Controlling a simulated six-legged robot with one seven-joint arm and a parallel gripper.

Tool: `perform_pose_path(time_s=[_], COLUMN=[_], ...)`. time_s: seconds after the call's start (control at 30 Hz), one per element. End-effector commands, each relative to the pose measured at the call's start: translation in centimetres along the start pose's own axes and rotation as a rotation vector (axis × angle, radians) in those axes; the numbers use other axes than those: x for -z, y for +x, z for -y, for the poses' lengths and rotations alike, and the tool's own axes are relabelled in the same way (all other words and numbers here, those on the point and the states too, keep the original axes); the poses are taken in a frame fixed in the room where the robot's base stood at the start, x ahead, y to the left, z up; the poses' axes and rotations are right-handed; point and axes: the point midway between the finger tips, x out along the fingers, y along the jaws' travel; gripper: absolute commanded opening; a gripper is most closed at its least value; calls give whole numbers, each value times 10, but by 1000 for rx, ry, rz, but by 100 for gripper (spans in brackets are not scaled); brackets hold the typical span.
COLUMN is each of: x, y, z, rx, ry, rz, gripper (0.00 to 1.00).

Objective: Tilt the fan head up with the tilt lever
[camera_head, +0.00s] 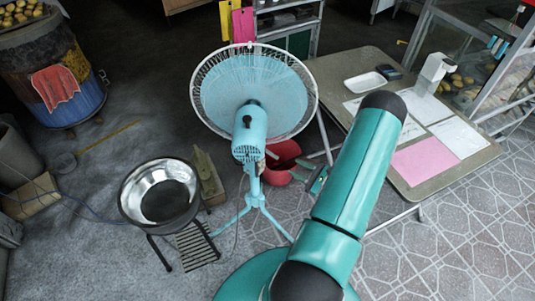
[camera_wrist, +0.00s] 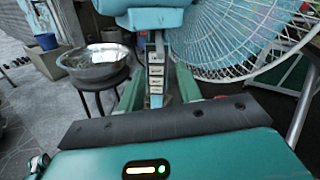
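The light-blue fan (camera_head: 250,128) stands on a tripod base, its round caged head tipped so that the motor housing faces me. A small brownish-pink piece sticks out right of the neck below the housing; I cannot tell if it is the tilt lever. My gripper (camera_head: 301,170) is to the right of the fan's neck in the head view, apart from it. In the wrist view my gripper (camera_wrist: 158,82) has its two green fingers apart with nothing between them. The fan's column with a strip of buttons (camera_wrist: 156,72) shows beyond, between the fingers.
A metal bowl on a stand (camera_head: 160,192) is left of the fan. A red bucket (camera_head: 283,165) is behind the neck. A table (camera_head: 345,65) with papers and a white tray (camera_head: 366,82) is at the right. Tiled floor lies at the lower right.

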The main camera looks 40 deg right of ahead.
Motion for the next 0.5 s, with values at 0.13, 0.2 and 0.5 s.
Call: perform_pose_path(time_s=[0.13, 0.2, 0.5], x=[-1, -1, -1], y=[28, 42, 101], z=[-1, -1, -2], rx=[-4, -5, -7], ry=[0, 0, -1], rz=[2, 1, 2], gripper=[35, 35, 35])
